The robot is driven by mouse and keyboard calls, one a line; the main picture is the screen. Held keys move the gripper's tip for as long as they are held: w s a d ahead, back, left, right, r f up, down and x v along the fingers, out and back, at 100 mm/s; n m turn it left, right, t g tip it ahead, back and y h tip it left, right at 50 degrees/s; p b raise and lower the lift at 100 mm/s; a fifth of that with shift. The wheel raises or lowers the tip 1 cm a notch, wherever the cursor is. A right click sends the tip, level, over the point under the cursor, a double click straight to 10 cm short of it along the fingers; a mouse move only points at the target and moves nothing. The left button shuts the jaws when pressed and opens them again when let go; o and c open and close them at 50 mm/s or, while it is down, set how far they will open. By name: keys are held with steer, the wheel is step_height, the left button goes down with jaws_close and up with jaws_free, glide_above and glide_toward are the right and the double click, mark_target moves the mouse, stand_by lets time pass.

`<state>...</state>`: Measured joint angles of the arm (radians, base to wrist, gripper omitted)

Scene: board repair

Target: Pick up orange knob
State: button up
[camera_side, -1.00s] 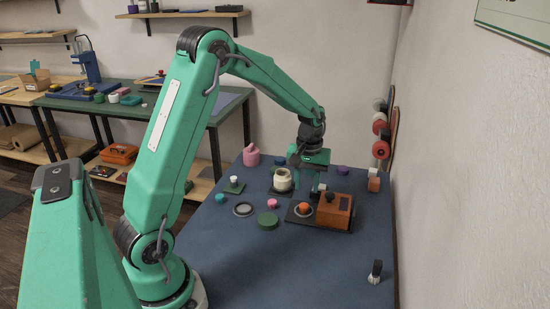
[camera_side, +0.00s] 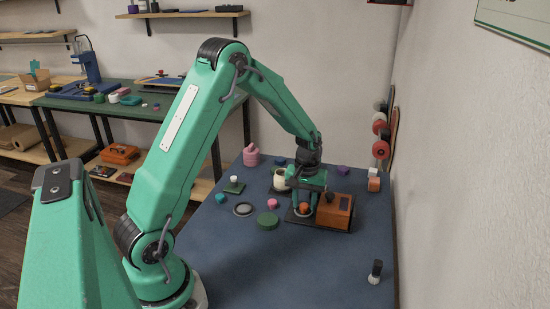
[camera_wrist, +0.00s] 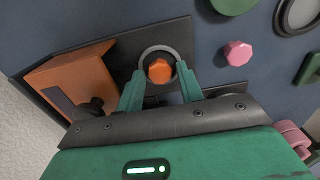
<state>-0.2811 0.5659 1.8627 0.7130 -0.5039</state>
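The orange knob (camera_wrist: 160,70) shows in the wrist view, inside a pale ring (camera_wrist: 145,53) on a dark base plate. It also shows small in the side view (camera_side: 304,209). My gripper (camera_wrist: 160,77) is open, with one green finger on each side of the knob at the ring's near edge. A gap shows between each finger and the knob. In the side view my gripper (camera_side: 304,206) points down over the ring, with its fingers low around the knob. The exact fingertip height above the plate is hard to tell.
An orange-brown box (camera_side: 335,212) with a dark knob stands on the same plate (camera_wrist: 158,28), close to one finger. A pink knob (camera_side: 272,203), a green disc (camera_side: 267,221) and a white jar (camera_side: 279,180) stand nearby. The blue table's front is mostly clear.

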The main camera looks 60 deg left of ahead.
mark_target(305, 206)
steer(key=shift+f, duration=0.1)
stand_by(0.4)
steer(key=c, duration=0.7)
steer(key=shift+c, duration=0.2)
steer(key=shift+r, duration=0.65)
steer(key=r, duration=0.3)
steer(key=shift+d+r, duration=0.15)
steer(key=shift+d, duration=0.1)
steer(key=s+d+r, duration=0.3)
steer(key=d+r, duration=0.3)
steer(key=d, duration=0.4)
steer(key=shift+d+r, duration=0.2)
steer(key=shift+d, duration=0.2)
steer(key=shift+a, duration=0.1)
